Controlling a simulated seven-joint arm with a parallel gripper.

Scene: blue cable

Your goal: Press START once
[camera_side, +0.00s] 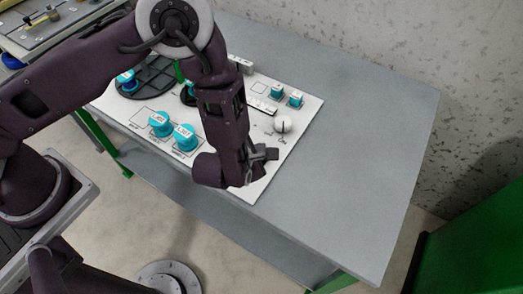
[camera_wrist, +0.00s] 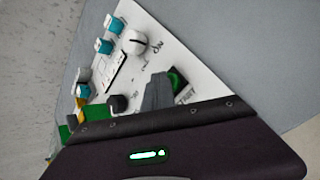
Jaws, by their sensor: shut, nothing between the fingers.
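A white control panel (camera_side: 308,108) lies on the grey table. In the wrist view, a green round button (camera_wrist: 177,80) sits near the panel's corner, with partly covered lettering beside it that I cannot read fully. My gripper (camera_side: 264,154) is shut and empty, low over the panel's front right part. In the wrist view its grey fingers (camera_wrist: 158,92) overlap the green button's left side. I cannot tell whether they touch it. In the side view the button is hidden behind my gripper.
A white dial (camera_side: 283,123) and two small teal-topped switches (camera_side: 286,96) stand behind my gripper. Two larger teal knobs (camera_side: 173,131) are to its left. The grey table (camera_side: 370,130) is clear to the right of the panel, and a concrete wall (camera_side: 400,50) rises behind.

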